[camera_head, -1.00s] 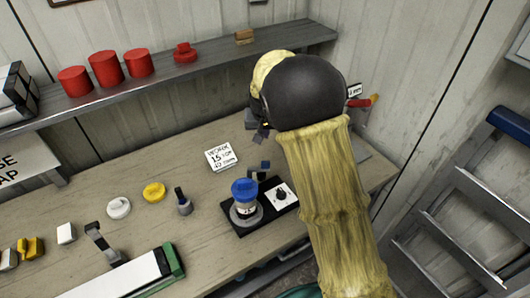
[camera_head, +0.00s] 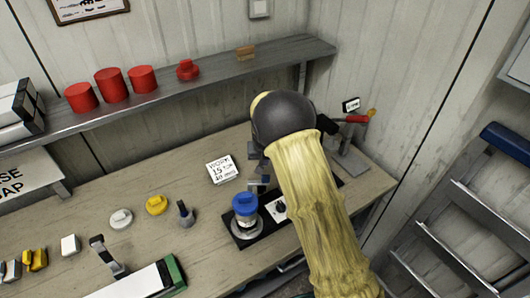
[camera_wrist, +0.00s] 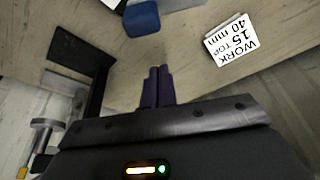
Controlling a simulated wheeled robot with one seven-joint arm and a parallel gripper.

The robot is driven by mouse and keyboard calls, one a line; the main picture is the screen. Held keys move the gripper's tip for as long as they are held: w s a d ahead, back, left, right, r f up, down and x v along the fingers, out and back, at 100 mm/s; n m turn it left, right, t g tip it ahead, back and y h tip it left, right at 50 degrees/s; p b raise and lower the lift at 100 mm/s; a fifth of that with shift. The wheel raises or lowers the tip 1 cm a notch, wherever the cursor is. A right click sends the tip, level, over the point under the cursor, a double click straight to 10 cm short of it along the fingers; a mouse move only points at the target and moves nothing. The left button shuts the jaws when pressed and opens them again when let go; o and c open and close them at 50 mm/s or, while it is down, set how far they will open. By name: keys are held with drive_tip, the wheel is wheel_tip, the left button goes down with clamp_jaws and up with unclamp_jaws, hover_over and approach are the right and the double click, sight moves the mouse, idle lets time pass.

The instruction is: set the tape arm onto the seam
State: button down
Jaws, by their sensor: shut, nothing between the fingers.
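A jar with a blue cap (camera_head: 245,204) stands upright on the round plate of a black base (camera_head: 252,243); its seam is too small to make out. The blue cap also shows in the wrist view (camera_wrist: 141,18). My gripper (camera_head: 262,184) is low over the bench behind the base, partly hidden by my wrist. In the wrist view its dark fingers (camera_wrist: 156,88) are together with nothing between them. A grey stand with a red handle (camera_head: 356,119) is right of my wrist, apart from the fingers. I cannot tell whether it is the tape arm.
A white card (camera_head: 222,168) lies left of my gripper. A small dark bottle (camera_head: 186,214), a yellow lid (camera_head: 156,205) and a white lid (camera_head: 121,218) lie farther left. A dark bracket (camera_head: 108,257) stands by a white, green-ended box (camera_head: 140,283). A shelf (camera_head: 215,75) overhangs the back.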

sight(259, 186)
drive_tip(key=s+p, duration=0.1)
drive_tip(key=s, duration=0.1)
drive_tip(key=s+p, duration=0.1)
drive_tip(key=shift+s+d+f, duration=0.15)
drive_tip(key=shift+s+f, duration=0.05)
drive_tip(key=shift+s, duration=0.2)
drive_tip(key=shift+w+d+m, duration=0.15)
drive_tip(key=shift+d+m, duration=0.15)
